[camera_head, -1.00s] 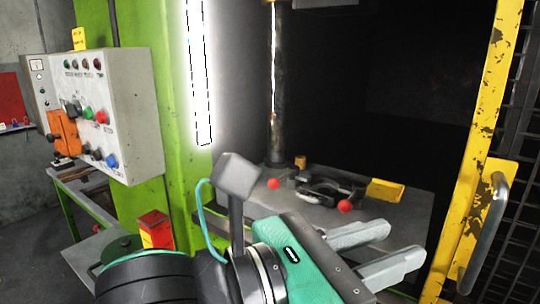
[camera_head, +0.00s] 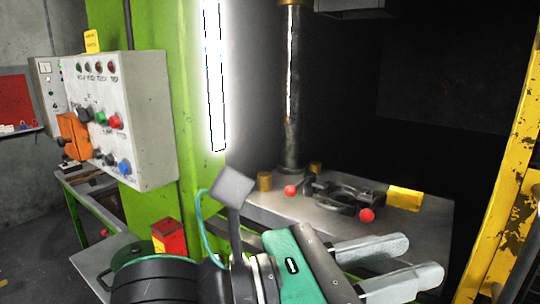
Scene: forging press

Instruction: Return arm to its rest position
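My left gripper (camera_head: 404,265) shows at the lower middle, in front of the press bed. Its two grey fingers point right and stand apart with a gap between them. Nothing shows in the gap. My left arm, black and green with a grey box on a stalk, comes in from the lower left. My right gripper is not in view.
The press bed (camera_head: 265,198) lies behind the gripper, with a dark fixture (camera_head: 335,196), red balls and a yellow block (camera_head: 405,198). A control panel (camera_head: 150,130) is on the left. A yellow frame (camera_head: 510,190) stands on the right.

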